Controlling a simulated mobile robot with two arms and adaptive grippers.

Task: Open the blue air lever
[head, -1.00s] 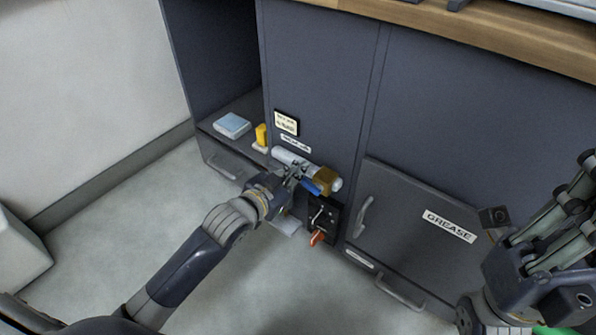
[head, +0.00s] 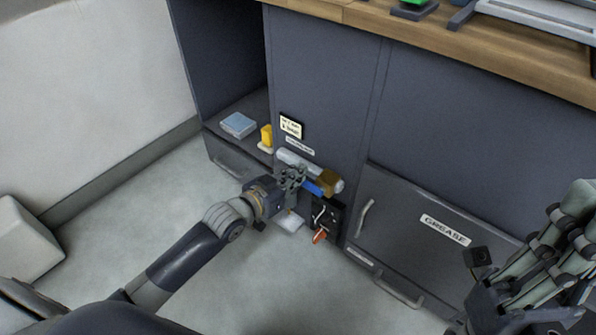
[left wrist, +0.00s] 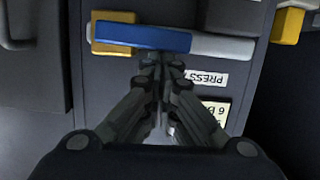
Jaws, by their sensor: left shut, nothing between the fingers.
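The blue lever (head: 314,188) sits on a brass valve body (head: 329,179) on a light pipe (head: 293,160), low on the dark cabinet front. In the left wrist view, the blue lever (left wrist: 142,36) lies along the pipe (left wrist: 225,46), across the brass body (left wrist: 112,48). My left gripper (head: 296,179) is at the lever; its fingertips (left wrist: 160,62) are together and empty, right at the lever's lower edge in the wrist view. I cannot tell whether they touch it. My right gripper (head: 545,255) shows partly at the right edge; its fingertips are not clear.
A black panel with an orange-red handle (head: 320,236) is just below the valve. A grease door (head: 420,225) with a pull handle is to the right. A yellow item (head: 266,135) and a blue box (head: 238,125) sit on the open shelf at left. The floor in front is clear.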

